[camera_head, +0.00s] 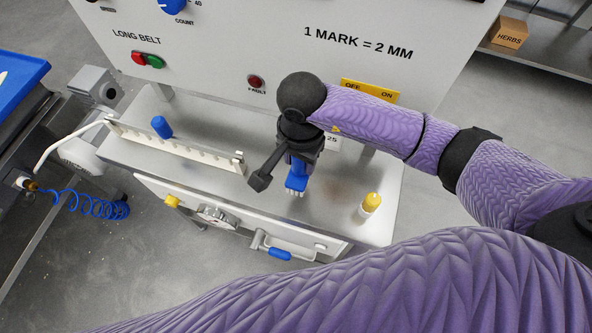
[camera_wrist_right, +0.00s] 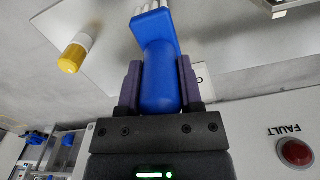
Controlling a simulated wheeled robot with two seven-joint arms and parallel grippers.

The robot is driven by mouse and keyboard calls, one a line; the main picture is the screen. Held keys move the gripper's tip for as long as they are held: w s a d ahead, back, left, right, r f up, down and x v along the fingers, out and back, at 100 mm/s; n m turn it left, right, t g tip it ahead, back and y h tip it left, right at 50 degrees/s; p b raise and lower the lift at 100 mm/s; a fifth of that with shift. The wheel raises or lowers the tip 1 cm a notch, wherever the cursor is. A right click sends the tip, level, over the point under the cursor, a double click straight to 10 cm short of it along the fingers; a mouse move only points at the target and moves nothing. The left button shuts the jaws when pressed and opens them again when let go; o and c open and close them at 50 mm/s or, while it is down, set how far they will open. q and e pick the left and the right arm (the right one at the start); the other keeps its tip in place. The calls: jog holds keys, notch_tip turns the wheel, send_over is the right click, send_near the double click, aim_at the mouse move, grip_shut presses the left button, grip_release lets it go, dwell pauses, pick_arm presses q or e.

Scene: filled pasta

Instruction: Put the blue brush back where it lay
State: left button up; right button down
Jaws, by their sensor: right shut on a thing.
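The blue brush (camera_head: 297,176) with pale bristles is held in my right gripper (camera_head: 291,160) over the steel worktop (camera_head: 325,200) of the machine. In the right wrist view the brush (camera_wrist_right: 160,75) sits between the two purple fingers of the right gripper (camera_wrist_right: 159,85), which is shut on its handle. Its bristle end points away from the gripper. I cannot tell whether the bristles touch the worktop. My left gripper is out of view.
A yellow-capped white bottle (camera_head: 369,206) stands right of the brush, near the front edge. A notched rail (camera_head: 180,148) runs along the worktop to the left, with a blue knob (camera_head: 161,127) behind it. The white panel (camera_head: 230,40) rises behind. Bare worktop lies between brush and bottle.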

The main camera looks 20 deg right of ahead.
aim_at(300, 177)
jog(key=f, duration=0.3)
jog(key=f+b, duration=0.1)
jog(key=f, duration=0.2)
jog(key=shift+s, duration=0.2)
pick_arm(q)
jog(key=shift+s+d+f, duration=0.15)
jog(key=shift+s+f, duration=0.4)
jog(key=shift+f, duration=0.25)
pick_arm(e)
jog(key=shift+r, duration=0.1)
jog(key=shift+f+b, duration=0.25)
jog(key=shift+b, duration=0.1)
jog(key=shift+c, duration=1.2)
grip_release()
jog(key=shift+r, duration=0.1)
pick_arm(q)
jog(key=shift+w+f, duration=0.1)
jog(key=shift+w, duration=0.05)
